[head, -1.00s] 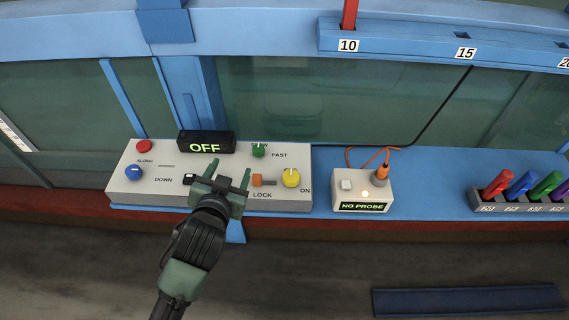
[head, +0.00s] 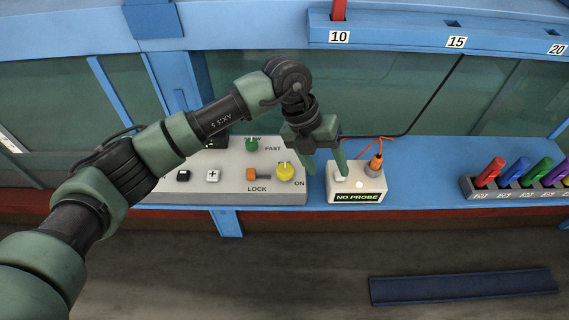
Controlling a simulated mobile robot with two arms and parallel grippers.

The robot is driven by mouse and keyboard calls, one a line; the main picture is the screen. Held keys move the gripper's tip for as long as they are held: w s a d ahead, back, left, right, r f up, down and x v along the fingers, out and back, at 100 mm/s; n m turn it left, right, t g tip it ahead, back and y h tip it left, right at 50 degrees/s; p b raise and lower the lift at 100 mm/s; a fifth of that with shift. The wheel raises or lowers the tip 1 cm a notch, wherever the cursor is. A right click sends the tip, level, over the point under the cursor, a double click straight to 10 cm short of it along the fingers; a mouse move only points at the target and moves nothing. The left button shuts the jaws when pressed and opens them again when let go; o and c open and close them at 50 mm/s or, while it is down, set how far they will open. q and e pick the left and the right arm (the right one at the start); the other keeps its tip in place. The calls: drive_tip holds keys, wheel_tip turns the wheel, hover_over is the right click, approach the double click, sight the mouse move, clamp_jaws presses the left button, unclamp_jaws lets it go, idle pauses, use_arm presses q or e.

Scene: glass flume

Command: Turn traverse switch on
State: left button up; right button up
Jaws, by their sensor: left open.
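The grey control panel (head: 228,188) shows its right part, with a yellow knob (head: 285,172) near the ON label at its right end. An orange slider (head: 252,174) above the LOCK label sits just left of the knob. My left gripper (head: 327,168) is open and empty, pointing down. One finger shows just right of the yellow knob, the other in front of the white button box (head: 357,182); I cannot tell whether it touches. My arm hides the panel's left part and most of its dark display. My right gripper is out of view.
The box reads NO PROBE and has an orange plug (head: 375,165) with a cable. A grey rack (head: 520,190) of coloured probes stands at right. A blue rail (head: 420,45) with numbered slots crosses the top. The ledge between box and rack is clear.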

sight(285, 168)
use_arm(q)
drive_tip(key=w+a+y, duration=0.1)
drive_tip(key=a, duration=0.2)
drive_tip(key=w+a+t+y, duration=0.1)
drive_tip(key=w+a+y, duration=0.1)
drive_tip(key=a, duration=0.1)
drive_tip(key=w+a+n+y, duration=0.1)
drive_tip(key=a, duration=0.2)
drive_tip(key=shift+w+r+y, duration=0.3)
drive_tip(key=shift+w+r, duration=0.05)
drive_tip(key=shift+w, duration=0.05)
drive_tip(key=shift+f, duration=0.2)
wheel_tip(285, 168, down, 6)
drive_tip(key=p, duration=0.2)
drive_tip(key=shift+p, duration=0.4)
drive_tip(key=shift+f, duration=0.6)
clamp_jaws()
drive_tip(key=shift+f+m+b, duration=0.1)
drive_tip(key=shift+m+b, duration=0.3)
drive_tip(key=shift+b, duration=0.35)
drive_tip(key=m+b, duration=1.2)
drive_tip(key=b, duration=0.5)
drive_tip(key=shift+m, duration=0.4)
drive_tip(key=shift+d+r+m+b, duration=0.1)
drive_tip(key=shift+r+m+b, duration=0.1)
drive_tip(key=shift+m+b, duration=1.55)
drive_tip(key=shift+m+p, duration=0.45)
drive_tip(key=shift+m, duration=0.1)
